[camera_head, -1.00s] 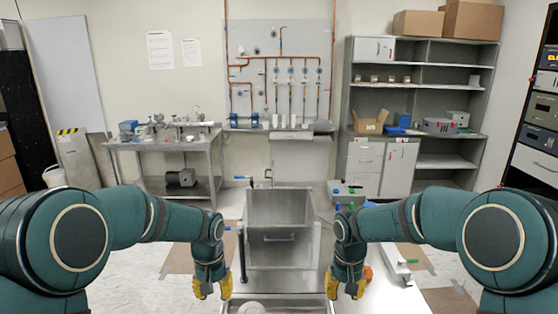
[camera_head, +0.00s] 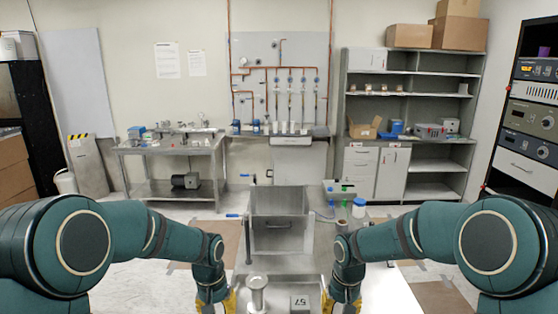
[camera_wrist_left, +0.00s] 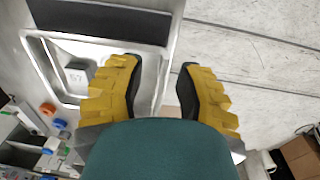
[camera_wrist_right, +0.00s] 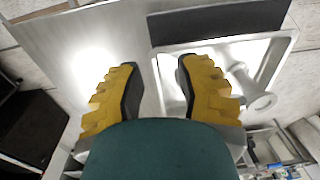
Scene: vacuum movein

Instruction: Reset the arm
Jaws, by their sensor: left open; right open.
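My left gripper (camera_head: 217,301) hangs low in the head view with its yellow fingers pointing down. In the left wrist view it is open (camera_wrist_left: 160,85), with nothing between the fingers. My right gripper (camera_head: 341,302) hangs level with it on the other side. In the right wrist view it is open and empty (camera_wrist_right: 157,85). The two teal arms are bent nearly as mirror images. The fingertips are partly cut off by the bottom edge of the head view.
A shallow steel tray (camera_wrist_right: 288,45) lies between the grippers. It holds a flanged metal spool (camera_head: 257,292) and a block marked 57 (camera_head: 299,303). An open steel box (camera_head: 278,236) stands behind. Floor shows at left.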

